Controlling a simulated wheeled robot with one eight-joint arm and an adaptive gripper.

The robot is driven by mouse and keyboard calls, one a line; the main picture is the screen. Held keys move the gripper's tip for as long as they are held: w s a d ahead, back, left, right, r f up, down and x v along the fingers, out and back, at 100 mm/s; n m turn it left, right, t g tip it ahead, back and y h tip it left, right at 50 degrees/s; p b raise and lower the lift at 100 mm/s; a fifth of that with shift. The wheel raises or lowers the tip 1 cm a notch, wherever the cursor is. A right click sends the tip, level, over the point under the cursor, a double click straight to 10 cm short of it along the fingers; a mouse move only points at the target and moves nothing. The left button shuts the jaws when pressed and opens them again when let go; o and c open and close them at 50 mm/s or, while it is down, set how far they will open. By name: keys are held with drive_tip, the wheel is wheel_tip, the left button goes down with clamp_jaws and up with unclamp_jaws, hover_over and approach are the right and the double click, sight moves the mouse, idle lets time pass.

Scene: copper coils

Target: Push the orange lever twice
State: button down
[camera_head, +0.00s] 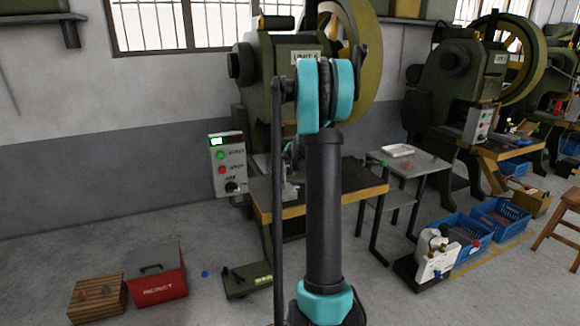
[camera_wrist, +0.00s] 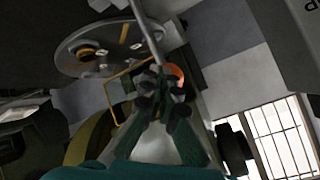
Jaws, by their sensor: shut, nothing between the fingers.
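In the wrist view, a round orange knob (camera_wrist: 177,73), which looks like the orange lever's end, shows just beyond my gripper (camera_wrist: 163,80). My gripper's dark fingers are together and empty, and they partly cover the knob. I cannot tell whether they touch it. A thin grey rod (camera_wrist: 146,32) runs beside the fingertips. In the head view, my arm stands in front of the green press (camera_head: 262,75) marked as a unit and hides the lever and most of my gripper.
A control box (camera_head: 228,165) with green and red buttons stands left of the press. The press table (camera_head: 362,193) has a wooden edge. A red reject bin (camera_head: 158,288), a wooden crate (camera_head: 97,303) and a foot pedal (camera_head: 247,281) are on the floor. A side table (camera_head: 425,163) stands right.

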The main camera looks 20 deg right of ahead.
drive_tip(key=s+f, duration=0.1)
drive_tip(key=s, duration=0.6)
drive_tip(key=shift+s+f, duration=0.2)
drive_tip(key=shift+f, duration=0.05)
idle(0.6)
drive_tip(key=shift+s+d, duration=0.1)
drive_tip(key=shift+s, duration=0.05)
drive_tip(key=s, duration=0.2)
drive_tip(key=s+f, duration=0.1)
drive_tip(key=s, duration=0.1)
drive_tip(key=shift+s+d, duration=0.1)
drive_tip(key=shift+s, duration=0.2)
idle(0.8)
drive_tip(key=s+a+n+g+y, duration=0.1)
drive_tip(key=s+a+n+g, duration=0.1)
drive_tip(key=s+a, duration=0.6)
drive_tip(key=s+a+f+n+g, duration=0.1)
drive_tip(key=s+a, duration=0.3)
drive_tip(key=s, duration=0.5)
drive_tip(key=s+a+f+n+g, duration=0.2)
drive_tip(key=s+a+f+n, duration=0.1)
drive_tip(key=s, duration=0.6)
drive_tip(key=s+a+f+n+g, duration=0.2)
drive_tip(key=s+a+f, duration=0.2)
drive_tip(key=s, duration=0.6)
drive_tip(key=shift+a, duration=0.95)
drive_tip(key=shift+w, duration=0.1)
